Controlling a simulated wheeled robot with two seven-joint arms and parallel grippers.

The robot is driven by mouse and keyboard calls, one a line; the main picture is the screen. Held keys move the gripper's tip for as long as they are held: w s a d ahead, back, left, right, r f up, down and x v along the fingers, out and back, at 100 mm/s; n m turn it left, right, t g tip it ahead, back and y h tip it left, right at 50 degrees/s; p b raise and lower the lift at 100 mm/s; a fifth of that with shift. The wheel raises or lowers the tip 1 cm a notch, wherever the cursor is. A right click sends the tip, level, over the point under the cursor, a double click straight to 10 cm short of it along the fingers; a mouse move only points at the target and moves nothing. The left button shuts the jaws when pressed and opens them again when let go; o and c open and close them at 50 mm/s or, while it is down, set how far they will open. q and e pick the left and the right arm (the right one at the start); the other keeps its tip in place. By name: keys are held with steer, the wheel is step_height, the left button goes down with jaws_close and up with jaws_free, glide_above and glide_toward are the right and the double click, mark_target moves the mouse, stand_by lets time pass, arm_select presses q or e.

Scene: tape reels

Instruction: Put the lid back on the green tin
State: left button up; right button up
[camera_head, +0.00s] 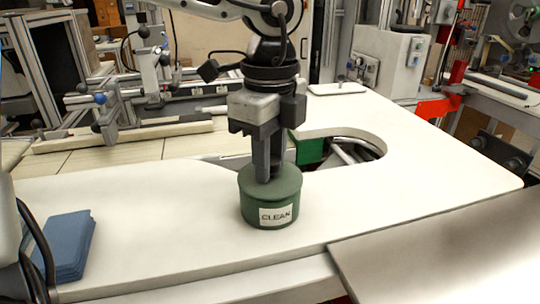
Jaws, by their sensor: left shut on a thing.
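The green tin (268,215) stands upright on the white worktop, with a white label reading "CLEAN" on its front. The green lid (288,184) is at the top of the tin and looks level and in line with it. I cannot tell whether it is fully seated. My left gripper (264,176) points straight down over the middle of the lid and is shut on it. The fingers hide the lid's centre and whatever part they grip. My right gripper is not in view.
A stack of blue cloths (66,246) lies at the left of the white worktop (400,205). Behind the tin is a curved cut-out (352,152) with a green part beside it. A metal surface (450,255) fills the lower right. The worktop right of the tin is clear.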

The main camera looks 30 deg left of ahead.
arm_select(q)
steer(key=shift+b, duration=0.45)
stand_by(0.3)
stand_by(0.3)
steer(key=o, duration=1.5)
steer(key=shift+o, duration=0.2)
steer(key=shift+r+p, duration=1.95)
steer(key=shift+r, duration=1.55)
jaws_close()
steer(key=shift+f, duration=0.1)
